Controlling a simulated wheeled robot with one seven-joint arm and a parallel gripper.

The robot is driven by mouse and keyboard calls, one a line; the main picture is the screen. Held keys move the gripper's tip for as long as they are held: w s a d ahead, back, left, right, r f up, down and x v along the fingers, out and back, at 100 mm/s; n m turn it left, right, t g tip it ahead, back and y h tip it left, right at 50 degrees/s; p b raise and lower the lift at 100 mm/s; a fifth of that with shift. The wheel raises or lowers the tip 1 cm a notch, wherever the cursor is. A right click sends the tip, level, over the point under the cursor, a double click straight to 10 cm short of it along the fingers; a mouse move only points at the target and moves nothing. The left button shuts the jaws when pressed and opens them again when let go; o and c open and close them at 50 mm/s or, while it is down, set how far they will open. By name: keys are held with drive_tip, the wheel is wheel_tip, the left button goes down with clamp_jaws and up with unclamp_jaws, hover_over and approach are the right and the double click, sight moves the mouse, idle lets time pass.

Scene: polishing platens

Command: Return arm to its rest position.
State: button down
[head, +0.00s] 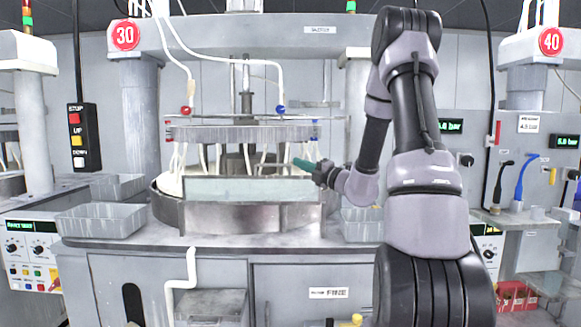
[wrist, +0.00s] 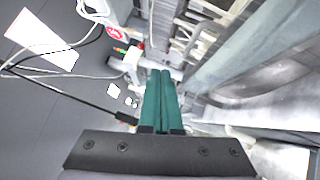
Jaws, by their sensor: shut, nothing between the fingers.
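My gripper (head: 304,165) has green fingers and sits at the right front of the polishing machine, just above the rim of its round basin (head: 240,215). In the wrist view the two green fingers (wrist: 161,95) lie side by side, closed, with nothing between them. My arm reaches up at the right of the head view, bends at the top and comes down to the gripper, hiding part of the machine's right side.
The upper platen (head: 240,133) hangs above the basin, behind a clear front guard (head: 250,189). Grey bins (head: 100,221) stand on the left counter. A button box (head: 84,137) hangs at the left. Blue and black nozzles (head: 525,180) stand at the right.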

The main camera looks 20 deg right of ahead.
drive_tip(key=s+a+r+n+g+y, duration=0.35)
drive_tip(key=s+a+n+g, duration=0.95)
drive_tip(key=s+a+n, duration=0.7)
drive_tip(key=s+d+f+n+g+h, duration=0.1)
drive_tip(key=s+d+n+h, duration=0.6)
drive_tip(key=n, duration=0.5)
drive_tip(key=s+d+r+n+t+h, duration=0.2)
drive_tip(key=s+d+n+t+h, duration=0.1)
drive_tip(key=n, duration=0.6)
drive_tip(key=s+d+h, duration=0.1)
drive_tip(key=s+d, duration=0.1)
drive_tip(key=d, duration=0.1)
drive_tip(key=shift+s+r+n, duration=0.2)
drive_tip(key=shift+r+n, duration=0.1)
drive_tip(key=shift+n, duration=0.1)
